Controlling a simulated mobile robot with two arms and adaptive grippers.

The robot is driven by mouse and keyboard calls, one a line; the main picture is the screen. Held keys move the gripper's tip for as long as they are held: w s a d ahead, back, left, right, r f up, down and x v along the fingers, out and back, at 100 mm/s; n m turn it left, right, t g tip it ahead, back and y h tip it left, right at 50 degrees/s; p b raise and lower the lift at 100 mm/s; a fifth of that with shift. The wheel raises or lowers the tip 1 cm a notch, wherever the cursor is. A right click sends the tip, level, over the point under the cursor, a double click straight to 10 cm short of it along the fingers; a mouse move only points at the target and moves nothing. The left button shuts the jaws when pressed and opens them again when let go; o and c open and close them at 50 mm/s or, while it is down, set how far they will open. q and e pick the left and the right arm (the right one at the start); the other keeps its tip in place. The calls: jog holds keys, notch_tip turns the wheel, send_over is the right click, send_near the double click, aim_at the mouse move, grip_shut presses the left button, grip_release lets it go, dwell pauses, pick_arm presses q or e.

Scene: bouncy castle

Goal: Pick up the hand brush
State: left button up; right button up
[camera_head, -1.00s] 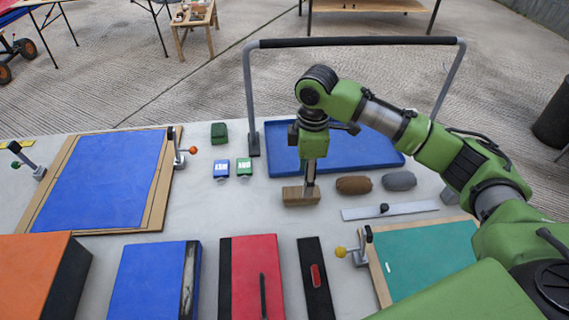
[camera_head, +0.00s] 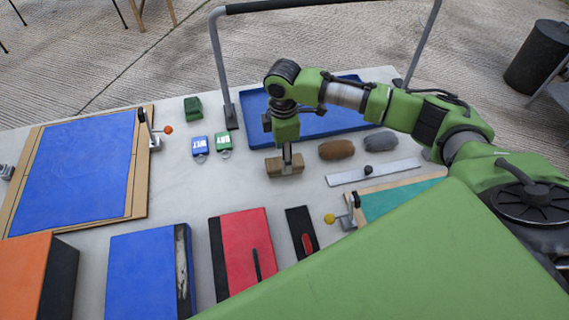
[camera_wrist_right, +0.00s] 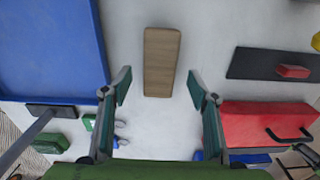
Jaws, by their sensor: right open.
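A brown wooden block (camera_head: 284,166), which may be the hand brush seen from above, lies on the grey tabletop in front of the blue tray. No bristles show. My right gripper (camera_head: 288,152) points down over it in the head view. In the right wrist view my right gripper (camera_wrist_right: 160,85) is open, with its two fingers apart. The block (camera_wrist_right: 161,62) lies lengthwise in line with the gap between them, and most of it shows beyond the fingertips. Nothing is held. My left gripper is not in view.
A blue tray (camera_head: 335,122) lies behind the block, under a grey frame (camera_head: 221,75). Two rounded lumps, brown (camera_head: 336,150) and grey (camera_head: 380,141), and a metal strip (camera_head: 373,173) lie to the right. Blue (camera_head: 200,146) and green (camera_head: 223,142) tags lie left. A red case (camera_head: 243,250) is nearer.

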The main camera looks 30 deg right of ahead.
jog(key=f, duration=0.4)
jog(key=shift+d+f+p, duration=0.1)
jog(key=shift+d+p, duration=0.1)
jog(key=shift+p, duration=0.1)
jog(key=c, duration=1.3)
jog(key=shift+r, duration=0.35)
jog(key=r, duration=0.2)
jog(key=r+b, duration=0.1)
jog(key=shift+s+a+r, duration=0.1)
jog(key=shift+s+a, duration=0.05)
jog(key=shift+s, duration=0.1)
jog(key=s+a+r, duration=0.2)
jog(key=s+r, duration=0.1)
jog(key=s, duration=0.1)
jog(key=s+a+r, duration=0.2)
jog(key=s+r, duration=0.1)
jog(key=s, duration=0.1)
jog(key=s+a+r+b, duration=0.1)
jog(key=s+a+r, duration=0.1)
jog(key=s+r, duration=0.1)
jog(key=shift+s+r, duration=0.15)
jog(key=shift+s, duration=0.45)
